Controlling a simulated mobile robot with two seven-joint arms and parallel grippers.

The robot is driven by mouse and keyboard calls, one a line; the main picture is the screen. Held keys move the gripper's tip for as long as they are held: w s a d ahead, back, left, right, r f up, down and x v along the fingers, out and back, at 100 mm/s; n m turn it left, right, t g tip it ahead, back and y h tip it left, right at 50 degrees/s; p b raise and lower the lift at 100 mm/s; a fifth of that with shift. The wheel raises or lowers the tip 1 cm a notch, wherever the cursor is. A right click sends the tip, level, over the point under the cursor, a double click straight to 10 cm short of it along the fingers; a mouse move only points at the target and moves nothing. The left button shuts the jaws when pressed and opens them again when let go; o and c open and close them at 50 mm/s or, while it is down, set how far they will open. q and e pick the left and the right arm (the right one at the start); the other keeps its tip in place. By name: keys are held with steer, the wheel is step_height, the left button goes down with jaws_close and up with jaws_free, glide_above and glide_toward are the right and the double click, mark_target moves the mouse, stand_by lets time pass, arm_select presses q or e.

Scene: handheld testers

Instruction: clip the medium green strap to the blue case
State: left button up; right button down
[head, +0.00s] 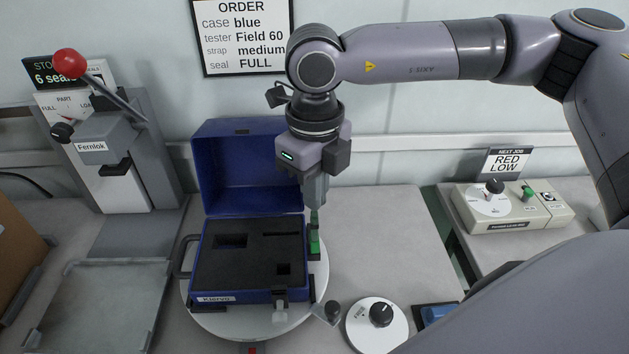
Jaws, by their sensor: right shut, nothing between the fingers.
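The blue case (235,170) stands open on a round white turntable (200,323), its lid raised at the back. Its dark foam insert (250,258) has several empty cutouts. A green strap (315,240) is upright at the case's right side, by the rim. I cannot tell whether it is fastened there. My right gripper (314,207) points down just above the strap, shut and empty. Its tips are close to the strap's top; whether they touch is unclear. My left gripper is not in view.
A Fernlok press (105,145) with a red-knobbed lever stands at the left. A round white dial (377,327) sits at front right of the turntable. A tester (510,205) with a green knob lies on the right bench. An order sign (243,37) reads blue, Field 60, medium, FULL.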

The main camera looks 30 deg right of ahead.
steer(key=shift+f, duration=0.7)
steer(key=shift+f+b, duration=0.1)
steer(key=shift+b, duration=0.2)
steer(key=shift+f, duration=0.15)
steer(key=shift+b, duration=0.35)
steer(key=shift+b, duration=0.3)
stand_by(0.4)
